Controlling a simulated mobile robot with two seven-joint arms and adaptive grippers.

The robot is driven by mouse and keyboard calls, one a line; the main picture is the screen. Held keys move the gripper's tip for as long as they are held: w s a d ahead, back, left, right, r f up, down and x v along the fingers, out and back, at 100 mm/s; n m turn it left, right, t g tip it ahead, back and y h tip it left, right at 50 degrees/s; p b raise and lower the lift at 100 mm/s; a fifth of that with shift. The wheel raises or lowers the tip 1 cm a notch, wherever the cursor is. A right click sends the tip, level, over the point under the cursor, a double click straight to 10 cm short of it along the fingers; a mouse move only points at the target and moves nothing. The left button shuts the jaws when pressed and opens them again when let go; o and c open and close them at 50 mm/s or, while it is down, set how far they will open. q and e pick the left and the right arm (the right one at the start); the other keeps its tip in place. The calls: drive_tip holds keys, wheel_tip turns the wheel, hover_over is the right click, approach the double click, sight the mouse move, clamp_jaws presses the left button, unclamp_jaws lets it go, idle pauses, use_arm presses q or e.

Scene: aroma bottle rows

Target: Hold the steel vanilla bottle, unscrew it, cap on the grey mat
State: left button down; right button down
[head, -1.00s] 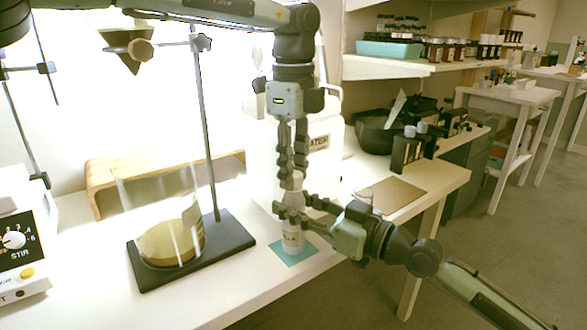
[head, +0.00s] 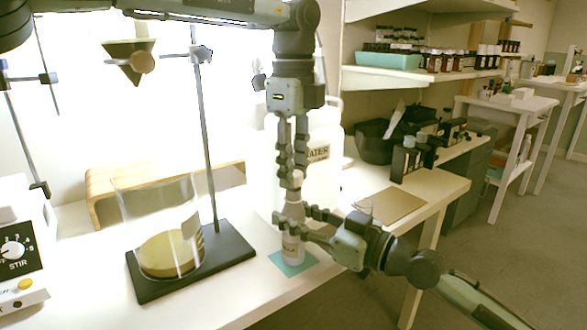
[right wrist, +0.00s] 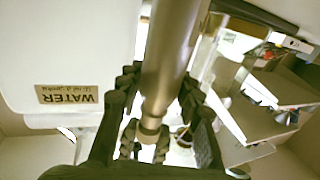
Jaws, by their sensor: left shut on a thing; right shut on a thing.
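The steel bottle (head: 292,250) stands upright over a small teal mat (head: 306,266); I cannot tell whether its base touches it. My right gripper (head: 292,215) comes in from the right and is shut around the bottle's body. My left gripper (head: 297,180) points down from above and is shut on the pale cap (head: 297,176) at the bottle's top. In the right wrist view the bottle's body (right wrist: 174,50) runs between my right fingers, with the cap (right wrist: 149,131) at its narrow end. A brownish-grey mat (head: 398,207) lies to the right, partly behind my right gripper.
A glass beaker (head: 158,225) stands on a dark stand base (head: 232,255) at left. A white water container (head: 325,165) is close behind the grippers. Dark bottles (head: 405,160) stand beyond the brownish-grey mat. The stirrer (head: 20,250) is far left.

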use_arm(q)
drive_tip(key=shift+r, duration=1.9)
use_arm(e)
drive_tip(key=c, duration=1)
unclamp_jaws()
drive_tip(key=shift+o, duration=0.2)
drive_tip(key=shift+s+d, duration=0.1)
